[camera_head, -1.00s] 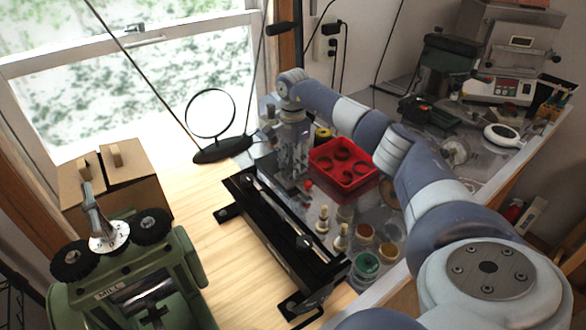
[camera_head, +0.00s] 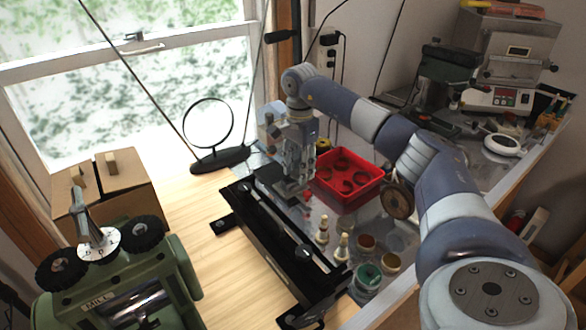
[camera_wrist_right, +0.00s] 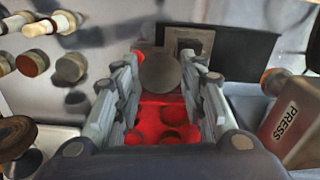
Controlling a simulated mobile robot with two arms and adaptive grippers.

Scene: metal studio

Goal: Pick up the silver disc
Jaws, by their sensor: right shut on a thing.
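My right gripper (camera_head: 287,188) is in the middle of the head view, pointing down just left of the red tray. In the right wrist view its two fingers (camera_wrist_right: 160,76) stand on either side of a flat grey round disc, the silver disc (camera_wrist_right: 160,72), and are shut on it. In the head view the disc cannot be made out among the fingers. My left gripper is not in view.
A long black rail (camera_head: 262,232) lies on the wooden bench at the left. Small bottles and jars (camera_head: 366,272) stand in front of the tray. A green mill (camera_head: 180,290) fills the lower left.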

